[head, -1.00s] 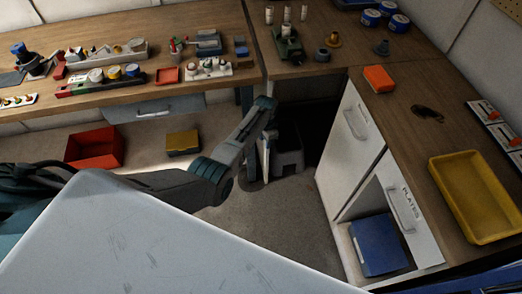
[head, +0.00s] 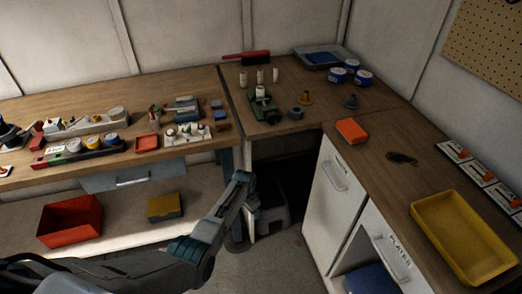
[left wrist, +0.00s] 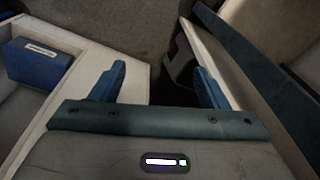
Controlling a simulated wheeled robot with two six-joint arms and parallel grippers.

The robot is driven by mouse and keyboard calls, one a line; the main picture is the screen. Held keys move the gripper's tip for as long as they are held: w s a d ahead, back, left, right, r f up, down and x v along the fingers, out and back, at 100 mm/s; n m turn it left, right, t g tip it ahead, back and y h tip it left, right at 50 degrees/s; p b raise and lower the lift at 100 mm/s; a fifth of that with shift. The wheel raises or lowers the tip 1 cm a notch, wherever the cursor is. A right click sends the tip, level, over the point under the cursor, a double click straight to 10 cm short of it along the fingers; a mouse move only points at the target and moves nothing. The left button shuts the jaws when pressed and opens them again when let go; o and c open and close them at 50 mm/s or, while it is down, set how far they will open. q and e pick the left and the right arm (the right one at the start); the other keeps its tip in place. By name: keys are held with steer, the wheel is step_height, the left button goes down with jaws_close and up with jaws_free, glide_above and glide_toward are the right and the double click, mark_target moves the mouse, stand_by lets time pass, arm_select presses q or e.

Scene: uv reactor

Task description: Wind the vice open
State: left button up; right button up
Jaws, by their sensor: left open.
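The green vice (head: 263,106) stands on the wooden corner bench at the back, with a pale cylinder at its top. It is small in the head view, and I cannot tell its jaw gap or make out its handle clearly. My left arm comes in from the left, in front of and below the bench edge, well apart from the vice. In the left wrist view my left gripper (left wrist: 160,78) is open, its two blue fingers apart with nothing between them. The vice does not show in that view. My right gripper is not in view.
Pale cylinders (head: 260,76), blue-banded tins (head: 350,73) and a brass-coloured piece (head: 305,98) stand around the vice. An orange box (head: 351,131) and a yellow tray (head: 463,236) lie on the right bench. White cupboards (head: 330,200) stand below, and a blue box (left wrist: 38,62) shows low down.

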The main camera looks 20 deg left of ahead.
arm_select(q)
steer(key=w+d+r+t+h, duration=0.3)
steer(key=w+d+r+t, duration=0.3)
steer(key=w+d, duration=0.35)
steer(key=n+t+y+p, duration=0.2)
steer(key=n+t+y, duration=0.6)
steer(key=n+y, duration=0.65)
glide_toward(274, 119)
steer(key=n+h, duration=0.1)
steer(key=b+x, duration=0.8)
steer(key=x, duration=0.1)
steer(key=shift+a+f, duration=0.1)
steer(key=shift+a, duration=0.2)
steer(key=shift+w+a+b, duration=0.3)
steer(key=shift+w+b, duration=0.15)
steer(key=shift+w+a+r, duration=0.1)
steer(key=shift+w+r, duration=0.05)
steer(key=shift+r, duration=0.1)
